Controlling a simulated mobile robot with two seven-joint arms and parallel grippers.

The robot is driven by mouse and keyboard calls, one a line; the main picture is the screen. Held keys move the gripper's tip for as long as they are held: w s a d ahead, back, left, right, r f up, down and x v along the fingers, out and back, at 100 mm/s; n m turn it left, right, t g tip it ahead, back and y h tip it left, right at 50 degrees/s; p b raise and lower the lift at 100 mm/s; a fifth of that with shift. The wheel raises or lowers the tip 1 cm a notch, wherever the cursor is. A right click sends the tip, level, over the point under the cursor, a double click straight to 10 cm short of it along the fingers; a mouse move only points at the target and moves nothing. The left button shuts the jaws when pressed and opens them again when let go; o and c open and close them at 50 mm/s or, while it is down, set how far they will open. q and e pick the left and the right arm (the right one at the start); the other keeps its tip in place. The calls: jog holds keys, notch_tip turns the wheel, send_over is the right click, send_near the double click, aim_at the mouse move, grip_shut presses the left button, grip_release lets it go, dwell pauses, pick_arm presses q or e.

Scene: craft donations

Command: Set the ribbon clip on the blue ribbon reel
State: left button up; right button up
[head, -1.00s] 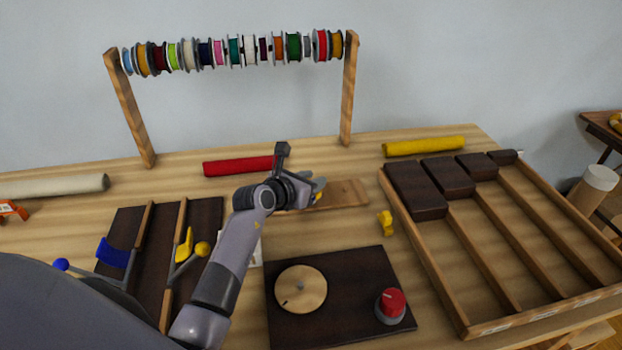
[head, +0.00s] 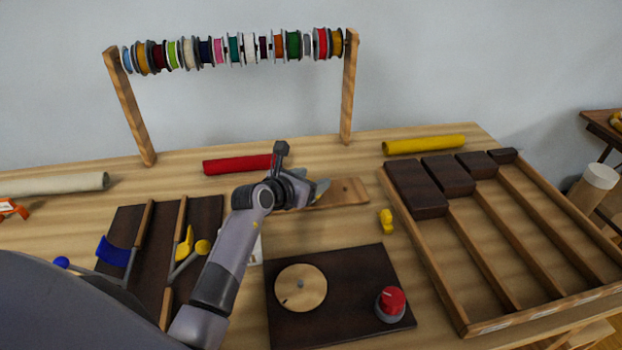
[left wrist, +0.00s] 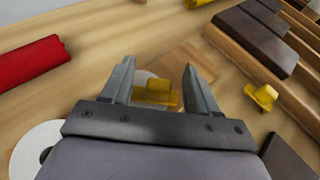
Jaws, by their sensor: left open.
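My left gripper (head: 312,187) is over the wooden board (head: 348,192) in the middle of the table. In the left wrist view its two fingers (left wrist: 158,68) are apart. A yellow clip (left wrist: 155,93) shows between them, with a pale disc (left wrist: 143,78) partly hidden beneath or behind it. I cannot tell whether the clip rests on the disc. A second yellow clip (head: 386,221) stands on the table right of the board and also shows in the wrist view (left wrist: 262,96). A light blue reel (head: 127,60) hangs at the rack's left end. My right gripper is not in view.
The reel rack (head: 348,100) stands at the back. Red (head: 237,164) and yellow (head: 424,145) rolls lie behind the board. A divided wooden tray (head: 455,300) is at right. A dark panel with a red knob (head: 391,300) is in front.

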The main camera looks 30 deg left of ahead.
pick_arm(q)
jog(key=shift+v, duration=3.4)
jog(key=shift+f, duration=0.1)
